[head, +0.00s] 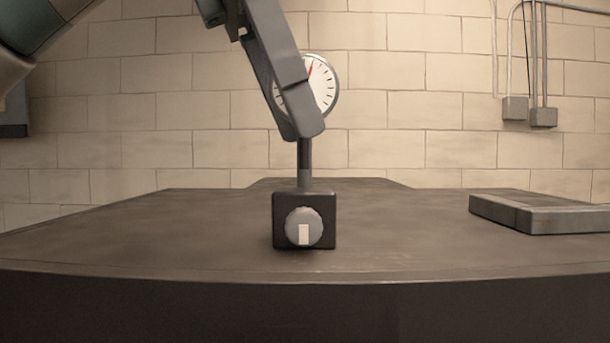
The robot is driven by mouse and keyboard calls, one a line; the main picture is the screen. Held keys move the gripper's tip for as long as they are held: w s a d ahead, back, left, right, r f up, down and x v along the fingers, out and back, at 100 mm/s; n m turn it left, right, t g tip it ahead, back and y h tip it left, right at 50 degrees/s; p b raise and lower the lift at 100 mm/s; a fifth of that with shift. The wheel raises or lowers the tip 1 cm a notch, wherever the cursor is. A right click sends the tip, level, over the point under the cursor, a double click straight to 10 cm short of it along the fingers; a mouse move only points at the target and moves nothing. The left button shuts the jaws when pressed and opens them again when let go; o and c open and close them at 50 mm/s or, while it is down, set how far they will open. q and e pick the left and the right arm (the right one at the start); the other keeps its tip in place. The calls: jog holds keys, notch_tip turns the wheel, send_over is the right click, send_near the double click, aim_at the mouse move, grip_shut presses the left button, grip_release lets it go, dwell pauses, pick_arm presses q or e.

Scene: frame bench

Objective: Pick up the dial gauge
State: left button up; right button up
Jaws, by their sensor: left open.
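The dial gauge (322,85) has a round white face with a red needle. It stands upright on a dark post (305,165) that rises from a black block base with a grey round knob (304,228) on the dark bench. My left gripper (302,128) comes down from the upper left, in front of the gauge, and hides the left part of the dial and the top of the post. Its jaws are open; whether a finger touches the gauge or post I cannot tell. My right gripper is not in view.
The dark bench top (180,225) is clear to the left of the base. A flat grey slab (540,213) lies at the right. Behind is a pale block wall (400,100) with conduits and two grey boxes (515,108) at upper right.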

aim_at(321, 188)
pick_arm(q)
jog(key=shift+w+d+f+p, duration=0.15)
jog(key=shift+d+f+p, duration=0.05)
jog(key=shift+f+p, duration=0.45)
jog(key=x, duration=0.1)
jog(key=p+x, duration=0.1)
jog(key=shift+w+d+f, duration=0.1)
jog(key=shift+w+f, duration=0.15)
jog(key=shift+f, duration=0.1)
jog(key=shift+d+f, duration=0.15)
jog(key=shift+f, duration=0.35)
jog(key=shift+c, duration=0.8)
jog(key=shift+r, duration=0.1)
grip_shut()
